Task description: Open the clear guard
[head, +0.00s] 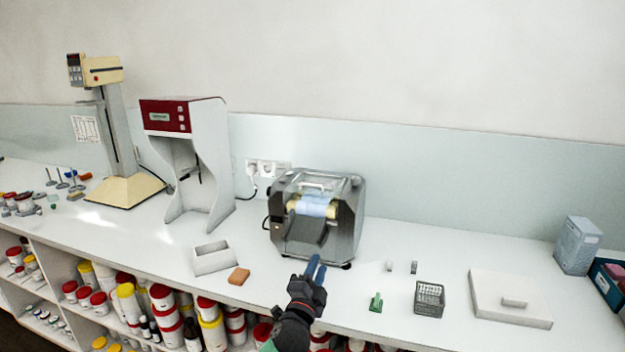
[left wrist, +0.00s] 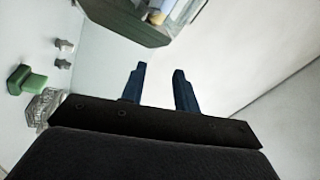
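The mill (head: 318,225) is a grey metal machine on the counter, with pale rollers inside. Its clear guard (head: 320,184) lies over the rollers at the top, with a light handle on it; it looks closed. My left gripper (head: 315,266) is in front of the mill, just below its front chute, with blue fingers pointing at it. In the left wrist view the fingers (left wrist: 160,85) are apart with nothing between them. The mill's edge (left wrist: 125,20) shows at the top of that view, and the guard cannot be made out there. My right gripper is not in view.
A white tray (head: 213,257) and an orange block (head: 239,276) stand left of my gripper. A green piece (head: 376,302), a wire basket (head: 429,299) and a white lidded slab (head: 510,298) lie to the right. Tubs fill the shelves below.

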